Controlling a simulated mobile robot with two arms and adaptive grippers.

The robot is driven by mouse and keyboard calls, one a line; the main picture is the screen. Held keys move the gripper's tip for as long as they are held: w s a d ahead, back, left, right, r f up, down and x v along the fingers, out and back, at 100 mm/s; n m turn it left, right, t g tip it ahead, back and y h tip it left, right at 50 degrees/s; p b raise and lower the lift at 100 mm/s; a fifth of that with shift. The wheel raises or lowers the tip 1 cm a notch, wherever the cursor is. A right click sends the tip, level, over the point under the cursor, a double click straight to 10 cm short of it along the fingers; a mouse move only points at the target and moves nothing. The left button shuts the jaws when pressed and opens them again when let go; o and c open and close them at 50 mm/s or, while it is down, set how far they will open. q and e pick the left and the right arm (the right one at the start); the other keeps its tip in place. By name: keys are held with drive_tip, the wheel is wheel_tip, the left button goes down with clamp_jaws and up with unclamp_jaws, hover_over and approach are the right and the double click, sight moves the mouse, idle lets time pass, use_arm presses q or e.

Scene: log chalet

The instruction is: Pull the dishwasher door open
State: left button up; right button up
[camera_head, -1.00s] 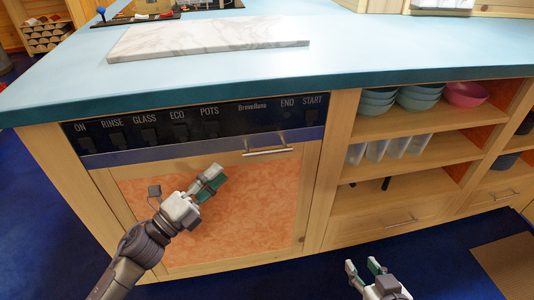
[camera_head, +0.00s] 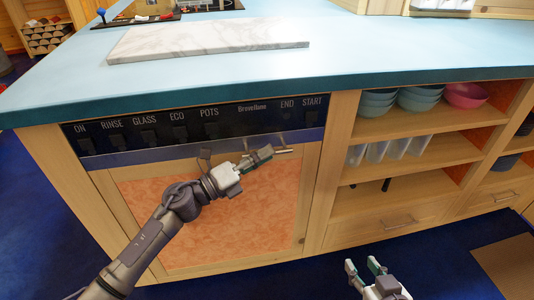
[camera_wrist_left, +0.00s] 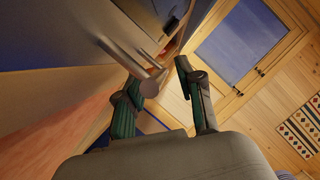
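The dishwasher door (camera_head: 190,230) is shut, with an orange panel in a wooden frame below a black control strip (camera_head: 190,125). Its metal bar handle (camera_head: 285,151) is near the door's top edge, partly hidden behind my left gripper. My left gripper (camera_head: 262,155) is at the handle. In the left wrist view its fingers (camera_wrist_left: 168,76) are apart, and the handle bar (camera_wrist_left: 130,62) reaches to the left fingertip; I cannot tell whether they touch. My right gripper (camera_head: 363,265) is open and empty, low at the front right, away from the door.
A blue countertop (camera_head: 350,50) with a marble board (camera_head: 210,38) overhangs the dishwasher. Open shelves (camera_head: 400,160) with bowls and glasses stand to the right, above a drawer (camera_head: 390,222). Blue floor (camera_head: 300,280) is clear in front.

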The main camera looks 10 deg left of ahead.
use_arm(q)
drive_tip(key=shift+w+d+r, duration=0.15)
drive_tip(key=shift+w+d, duration=0.2)
drive_tip(key=shift+d, duration=0.2)
clamp_jaws()
